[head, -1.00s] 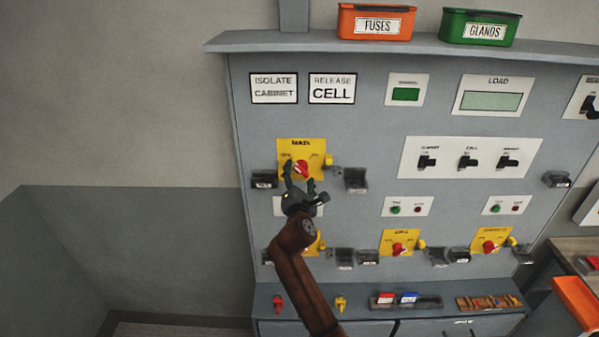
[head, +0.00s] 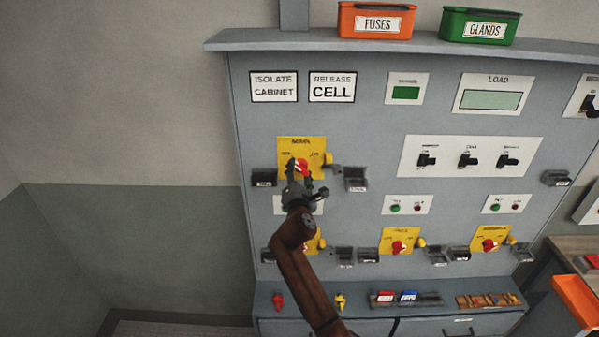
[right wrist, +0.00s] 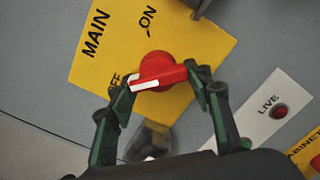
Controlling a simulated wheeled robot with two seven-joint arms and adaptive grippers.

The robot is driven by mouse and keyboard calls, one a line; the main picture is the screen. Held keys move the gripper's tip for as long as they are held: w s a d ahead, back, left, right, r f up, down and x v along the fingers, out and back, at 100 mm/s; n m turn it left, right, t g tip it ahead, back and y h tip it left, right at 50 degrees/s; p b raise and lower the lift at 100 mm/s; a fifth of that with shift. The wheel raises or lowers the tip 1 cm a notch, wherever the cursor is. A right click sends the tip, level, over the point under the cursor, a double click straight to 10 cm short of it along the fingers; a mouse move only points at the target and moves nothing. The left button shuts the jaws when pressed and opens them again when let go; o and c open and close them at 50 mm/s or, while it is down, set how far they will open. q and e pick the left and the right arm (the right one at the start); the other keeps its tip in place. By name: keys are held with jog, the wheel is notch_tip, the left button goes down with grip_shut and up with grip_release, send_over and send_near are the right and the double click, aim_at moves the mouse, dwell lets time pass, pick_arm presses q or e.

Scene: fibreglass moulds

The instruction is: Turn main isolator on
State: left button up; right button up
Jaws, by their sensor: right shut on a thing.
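The main isolator is a red rotary handle (right wrist: 160,75) on a yellow plate (right wrist: 185,30) marked MAIN, ON and OFF. The handle's white-marked end lies beside the partly covered OFF label in the right wrist view. In the head view the handle (head: 302,166) is on the left of the grey panel. My right gripper (right wrist: 160,84) is shut on the handle, with one finger at each end. It also shows in the head view (head: 300,181), reaching up from below. My left gripper is not in view.
A padlock-like grey piece (head: 355,179) hangs right of the main plate. A white LIVE plate (right wrist: 268,108) with a red lamp sits close beside my right gripper. Other yellow isolator plates (head: 400,240) are lower down. Orange (head: 376,21) and green (head: 480,28) bins stand on top.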

jog(key=shift+c, duration=1)
jog(key=m+b, duration=0.1)
jog(key=m, duration=0.3)
jog(key=m+b, duration=0.2)
jog(key=m, duration=0.3)
jog(key=shift+a+r+b, duration=0.1)
jog(key=shift+r+b, duration=0.05)
jog(key=shift+b, duration=0.25)
jog(key=m+b, duration=0.2)
jog(key=m, duration=0.3)
jog(key=shift+r+m+b, duration=0.15)
jog(key=shift+m+b, duration=0.55)
jog(key=shift+m, duration=1.3)
